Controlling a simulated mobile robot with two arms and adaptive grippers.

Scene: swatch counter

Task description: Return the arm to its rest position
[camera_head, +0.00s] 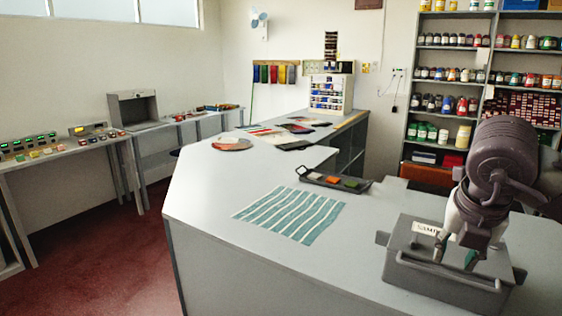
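My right arm comes in from the right edge. Its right gripper (456,256) points down at the top of a grey box (445,287) with a label that begins "SAMP". The two fingertips stand apart, and I see nothing held between them. They are at or just above the box top; I cannot tell if they touch it. The gripper hides part of the label and of the box top. My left gripper is not in view.
The box stands on a grey counter (212,205). To its left lie a striped teal cloth (291,214) and a dark tray (334,180) with coloured swatches. Shelves of jars (440,75) stand behind. The counter's front left is clear.

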